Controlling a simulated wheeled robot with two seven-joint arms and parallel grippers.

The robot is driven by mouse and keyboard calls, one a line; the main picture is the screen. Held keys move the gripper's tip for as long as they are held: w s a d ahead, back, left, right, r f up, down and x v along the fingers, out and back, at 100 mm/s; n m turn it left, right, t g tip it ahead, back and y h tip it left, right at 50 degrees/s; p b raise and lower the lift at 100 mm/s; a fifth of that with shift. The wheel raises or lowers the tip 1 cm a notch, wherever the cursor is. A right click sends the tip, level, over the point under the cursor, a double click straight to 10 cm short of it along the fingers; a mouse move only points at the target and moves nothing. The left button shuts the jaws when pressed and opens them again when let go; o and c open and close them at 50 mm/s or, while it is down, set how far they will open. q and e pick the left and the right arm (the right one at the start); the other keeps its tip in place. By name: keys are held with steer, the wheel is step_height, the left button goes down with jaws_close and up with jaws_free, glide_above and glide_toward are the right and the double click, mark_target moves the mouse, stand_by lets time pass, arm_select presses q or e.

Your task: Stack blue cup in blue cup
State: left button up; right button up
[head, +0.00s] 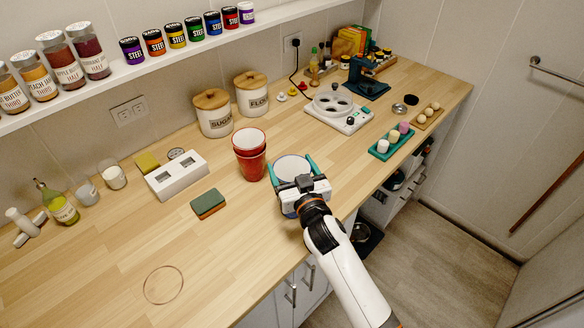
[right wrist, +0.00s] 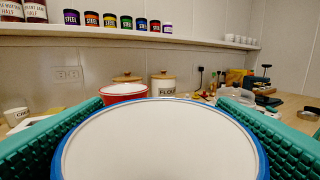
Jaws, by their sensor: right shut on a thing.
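A blue cup (head: 291,167) with a white inside stands at the counter's front edge, just right of the red cups. My right gripper (head: 292,172) is shut on it, with a green finger on each side of the rim. In the right wrist view the same blue-rimmed cup (right wrist: 160,145) fills the space between the green fingers. The gripper body hides most of the cup's wall. I cannot tell whether another blue cup is under or inside it, and no separate blue cup shows. My left gripper is not in view.
Stacked red cups (head: 249,152) stand close to the left of my right gripper. A sponge (head: 208,204), a white block (head: 177,176) and canisters (head: 213,113) are nearby. A thin ring (head: 163,285) lies on the clear front-left counter. A scale (head: 338,113) stands behind right.

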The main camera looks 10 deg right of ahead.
steer(key=shift+f+b, duration=0.5)
steer(key=shift+f, duration=0.1)
steer(key=o, duration=1.1)
steer(key=shift+r, duration=0.1)
